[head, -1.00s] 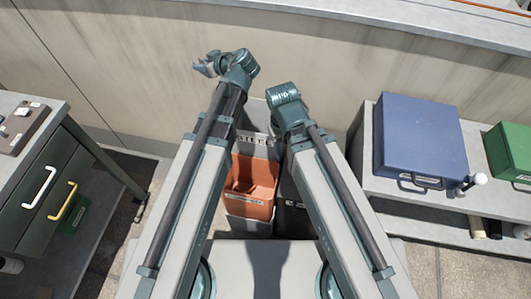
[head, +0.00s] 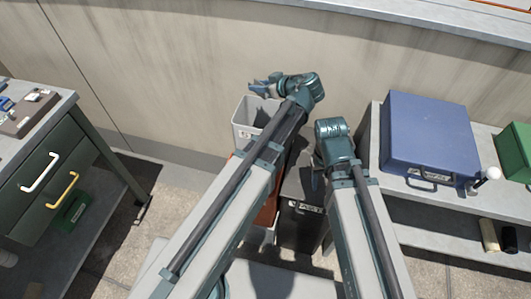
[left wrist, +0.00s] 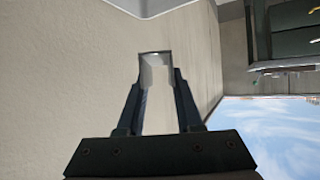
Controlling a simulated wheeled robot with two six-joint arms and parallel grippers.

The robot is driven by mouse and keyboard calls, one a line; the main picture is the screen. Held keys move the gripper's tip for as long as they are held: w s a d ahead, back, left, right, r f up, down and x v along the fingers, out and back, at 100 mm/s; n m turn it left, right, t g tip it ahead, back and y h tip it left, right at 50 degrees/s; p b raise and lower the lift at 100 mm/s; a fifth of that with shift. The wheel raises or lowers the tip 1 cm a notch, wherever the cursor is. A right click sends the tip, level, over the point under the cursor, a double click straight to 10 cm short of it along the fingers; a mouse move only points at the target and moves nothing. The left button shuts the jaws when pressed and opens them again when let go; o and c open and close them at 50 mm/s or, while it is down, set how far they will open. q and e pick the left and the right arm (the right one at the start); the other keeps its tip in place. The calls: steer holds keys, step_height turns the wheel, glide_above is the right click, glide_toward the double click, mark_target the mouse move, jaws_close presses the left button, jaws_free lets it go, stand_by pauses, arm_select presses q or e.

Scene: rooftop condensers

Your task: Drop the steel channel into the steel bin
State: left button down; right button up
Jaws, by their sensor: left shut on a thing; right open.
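The steel channel (left wrist: 156,62), a light grey piece with a dark end edge, shows between the fingertips in the left wrist view. My left gripper (head: 262,87) is shut on it, and its fingers (left wrist: 157,92) point left in the head view, above the grey bin. The channel is hard to make out in the head view. The steel bin (head: 243,132) is the light grey open bin by the wall, partly covered by my left arm. My right gripper (head: 315,181) points down; only a sliver shows beside my right forearm.
A blue case (head: 428,140) and a green case (head: 517,150) sit on the right bench. A drawer cabinet (head: 45,170) stands left. The wall is close behind the bins.

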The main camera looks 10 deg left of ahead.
steer(key=shift+f+b, duration=2.55)
steer(key=shift+f, duration=0.25)
arm_select(q)
step_height(320, 180, down, 6)
steer(key=shift+r, duration=0.25)
steer(key=shift+c, duration=2.4)
jaws_free()
steer(key=shift+r, duration=0.1)
arm_select(e)
steer(key=shift+r, duration=0.15)
